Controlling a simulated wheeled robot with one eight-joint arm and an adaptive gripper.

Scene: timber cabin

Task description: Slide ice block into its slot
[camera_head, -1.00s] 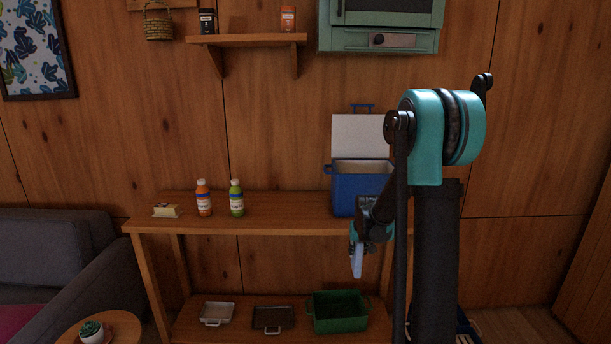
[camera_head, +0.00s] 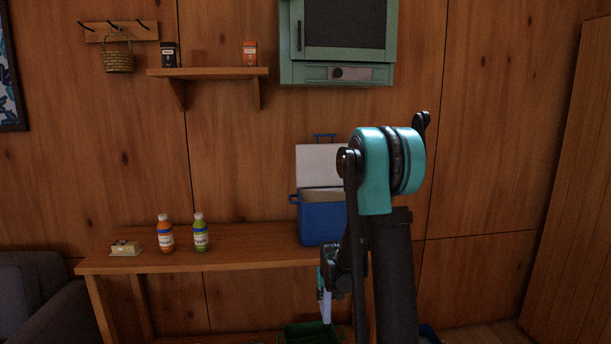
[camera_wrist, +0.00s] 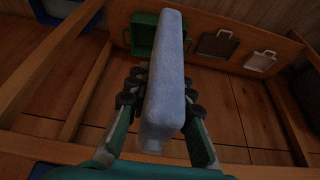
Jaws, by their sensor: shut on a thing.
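The ice block (camera_wrist: 166,80) is a pale blue-grey slab in the wrist view. My gripper (camera_wrist: 160,98) is shut on it, with a finger on each long side. In the head view my gripper (camera_head: 328,280) hangs in front of the table, and the pale ice block (camera_head: 326,307) points down below it. The blue cooler (camera_head: 318,222) stands on the table with its white lid raised, partly hidden by my arm. Its inside cannot be seen well, and I cannot make out a slot.
The wooden table (camera_head: 225,247) holds an orange bottle (camera_head: 165,235), a green bottle (camera_head: 200,235) and a butter dish (camera_head: 125,248). On the lower shelf are a green bin (camera_head: 305,333) and, in the wrist view, two trays (camera_wrist: 217,44). A green wall cabinet (camera_head: 338,72) hangs above.

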